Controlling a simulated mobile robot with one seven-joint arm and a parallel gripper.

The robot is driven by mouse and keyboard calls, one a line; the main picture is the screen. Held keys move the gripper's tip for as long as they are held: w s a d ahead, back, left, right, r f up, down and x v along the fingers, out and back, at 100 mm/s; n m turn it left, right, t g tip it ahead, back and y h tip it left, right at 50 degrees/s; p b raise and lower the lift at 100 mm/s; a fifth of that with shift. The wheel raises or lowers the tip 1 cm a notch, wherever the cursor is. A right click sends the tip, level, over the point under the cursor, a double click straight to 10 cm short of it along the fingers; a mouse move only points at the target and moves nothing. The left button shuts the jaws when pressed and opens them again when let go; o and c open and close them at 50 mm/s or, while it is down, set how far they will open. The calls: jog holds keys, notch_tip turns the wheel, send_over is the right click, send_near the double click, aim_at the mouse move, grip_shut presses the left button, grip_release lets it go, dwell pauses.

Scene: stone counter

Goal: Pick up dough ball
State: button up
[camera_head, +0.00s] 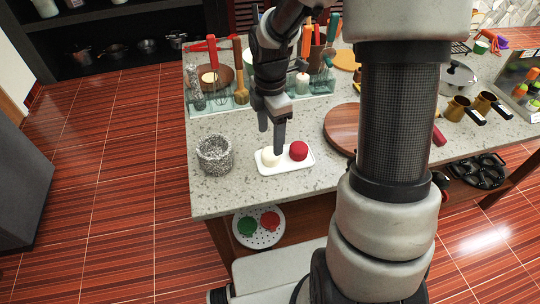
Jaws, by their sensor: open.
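A pale cream ball (270,157), which looks like the dough ball, lies on the left part of a small white tray (299,167) near the counter's front edge. A dark red ball (299,151) lies on the same tray, to its right. My gripper (271,141) points down over the tray, its two dark fingers spread apart. One finger stands at the cream ball and hides part of it; the other is to the upper left. I cannot tell whether the finger touches the ball.
A speckled stone mortar (214,155) stands left of the tray. A round wooden board (342,128) lies to the right, partly behind my arm. Utensils, including a wooden pestle (241,88), crowd the back. Bare counter (222,195) shows along the front left.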

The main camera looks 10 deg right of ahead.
aim_at(271, 159)
jog(key=f, duration=0.4)
jog(key=f+b, duration=0.1)
jog(key=f, duration=0.3)
jog(key=shift+w+d+f, duration=0.1)
jog(key=shift+w, duration=0.1)
jog(key=c, duration=1.2)
